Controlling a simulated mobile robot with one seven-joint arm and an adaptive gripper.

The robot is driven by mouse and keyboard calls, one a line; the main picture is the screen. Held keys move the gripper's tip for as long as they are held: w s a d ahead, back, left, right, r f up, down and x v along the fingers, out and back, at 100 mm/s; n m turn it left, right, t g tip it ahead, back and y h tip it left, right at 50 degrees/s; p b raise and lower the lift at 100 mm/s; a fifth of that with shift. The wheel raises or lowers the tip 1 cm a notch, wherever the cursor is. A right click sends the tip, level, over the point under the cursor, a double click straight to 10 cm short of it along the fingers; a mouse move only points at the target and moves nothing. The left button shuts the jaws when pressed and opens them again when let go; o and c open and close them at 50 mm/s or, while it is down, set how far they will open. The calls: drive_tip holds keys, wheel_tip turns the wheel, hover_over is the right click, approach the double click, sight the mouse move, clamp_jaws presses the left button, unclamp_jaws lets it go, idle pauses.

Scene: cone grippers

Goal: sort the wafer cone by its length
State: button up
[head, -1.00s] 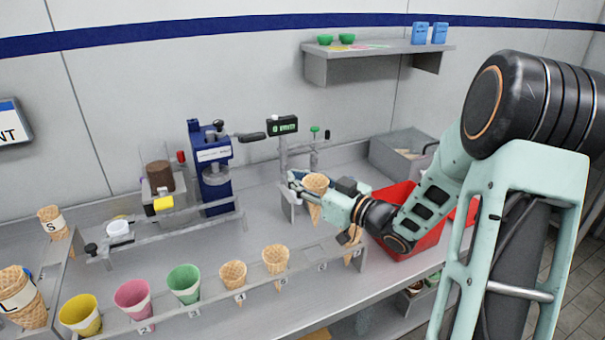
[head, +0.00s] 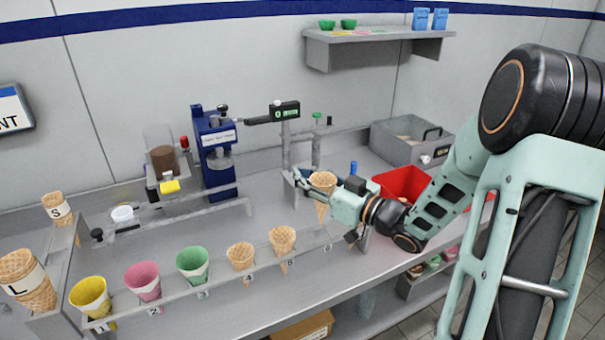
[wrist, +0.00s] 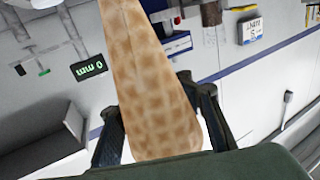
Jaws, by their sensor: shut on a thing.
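My gripper (head: 314,186) is shut on a wafer cone (head: 322,188), held tip down above the bench, beside the measuring stand (head: 287,150). In the wrist view the cone (wrist: 150,75) fills the middle between the fingers (wrist: 160,120). The stand's display (head: 285,112) also shows in the wrist view (wrist: 90,68), where it appears to read 0 mm. At the left, a stack of cones marked L (head: 28,282) stands in front of a smaller stack marked S (head: 57,208).
A numbered front rack (head: 190,300) holds yellow (head: 90,294), pink (head: 143,280) and green (head: 193,264) sleeved cones and two bare wafer cones (head: 241,256). Slot 6 looks empty. A blue machine (head: 216,160), red bin (head: 405,183) and grey box (head: 410,140) stand behind.

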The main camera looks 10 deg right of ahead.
wheel_tip(320, 180, down, 12)
drive_tip(key=b, duration=0.9)
idle(0.4)
drive_tip(key=o, duration=1)
drive_tip(key=shift+f, duration=0.1)
drive_tip(key=shift+o, duration=0.2)
drive_tip(key=shift+s, duration=0.1)
drive_tip(key=v, duration=1.2)
drive_tip(key=shift+r, duration=0.25)
drive_tip(key=shift+d, duration=0.1)
